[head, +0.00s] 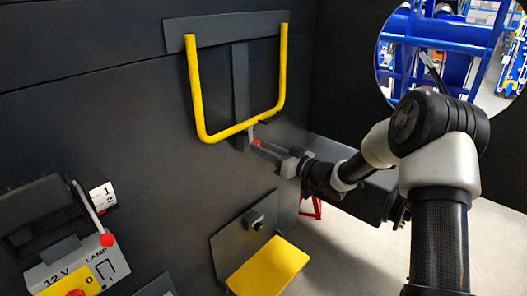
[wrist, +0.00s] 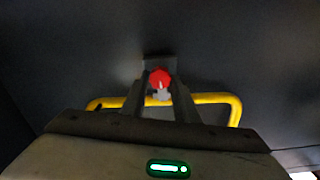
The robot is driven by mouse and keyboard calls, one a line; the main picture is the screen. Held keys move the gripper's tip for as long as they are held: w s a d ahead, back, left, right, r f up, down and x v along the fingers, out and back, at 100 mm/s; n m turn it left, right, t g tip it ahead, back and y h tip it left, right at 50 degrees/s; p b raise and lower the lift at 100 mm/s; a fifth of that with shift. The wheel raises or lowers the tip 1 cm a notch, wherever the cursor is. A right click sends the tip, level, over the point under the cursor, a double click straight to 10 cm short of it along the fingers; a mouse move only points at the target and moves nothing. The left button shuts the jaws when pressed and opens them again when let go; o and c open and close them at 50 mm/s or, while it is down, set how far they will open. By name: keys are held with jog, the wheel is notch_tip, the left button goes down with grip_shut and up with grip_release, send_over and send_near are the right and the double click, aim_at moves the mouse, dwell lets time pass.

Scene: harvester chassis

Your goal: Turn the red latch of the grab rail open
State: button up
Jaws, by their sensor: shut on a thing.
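The yellow U-shaped grab rail (head: 222,133) is mounted upright on the dark wall in the head view, and its lower bar also shows in the wrist view (wrist: 215,98). The red latch (head: 257,143) sits just under the middle of the rail's bottom bar. In the wrist view the red latch (wrist: 159,77) lies between the fingertips. My gripper (head: 258,146) reaches in from the right, and in the wrist view its fingers (wrist: 160,90) are closed on the latch. The fingers partly hide the latch's sides and the rail's lower bar.
A yellow step (head: 270,267) juts from the wall below the latch. A 12 V lamp panel (head: 75,262) with a red-tipped lever (head: 107,240) is at the lower left. A dark box-like ledge (head: 362,190) lies behind my arm. Open floor shows at the lower right.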

jog(key=n+b, duration=1.7)
jog(key=b, duration=0.5)
jog(key=shift+f, duration=0.2)
jog(key=shift+n, duration=0.3)
jog(key=o, duration=1.1)
jog(key=shift+r, duration=0.1)
jog(key=shift+c, duration=0.2)
jog(key=shift+s, duration=0.1)
jog(key=p+v, duration=0.1)
jog(key=v, duration=1.6)
jog(key=shift+s+d, duration=0.1)
jog(key=shift+d, duration=0.05)
